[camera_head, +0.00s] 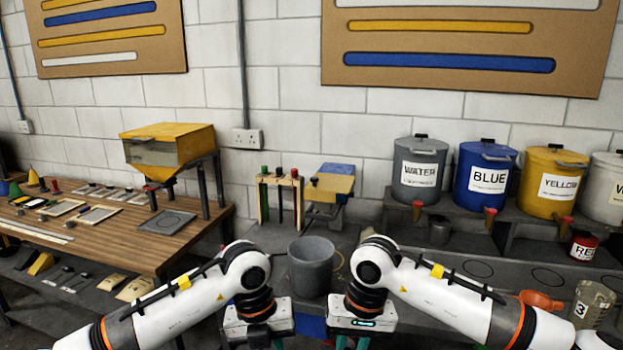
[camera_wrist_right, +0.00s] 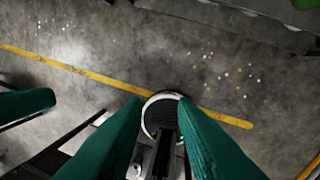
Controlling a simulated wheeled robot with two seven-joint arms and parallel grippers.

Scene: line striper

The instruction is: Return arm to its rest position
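My right gripper (camera_wrist_right: 160,103) has two green fingers standing apart in the right wrist view, with nothing held between them. Floor and a round, white-rimmed thing show beyond the gap. In the head view my right gripper (camera_head: 352,342) hangs low at the bottom edge, and its fingers are mostly cut off. My left gripper (camera_head: 262,343) hangs beside it on the left, also cut off by the bottom edge, so its opening is hidden. Both arms bend inward at the front. A grey bucket (camera_head: 311,268) stands just beyond and between the two wrists.
WATER (camera_head: 418,172), BLUE (camera_head: 484,180) and YELLOW (camera_head: 552,184) drums stand on a shelf at the back right. A clear jug (camera_head: 591,303) and orange funnel (camera_head: 541,300) are at lower right. A wooden bench (camera_head: 110,243) with a yellow hopper (camera_head: 168,148) is at left.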

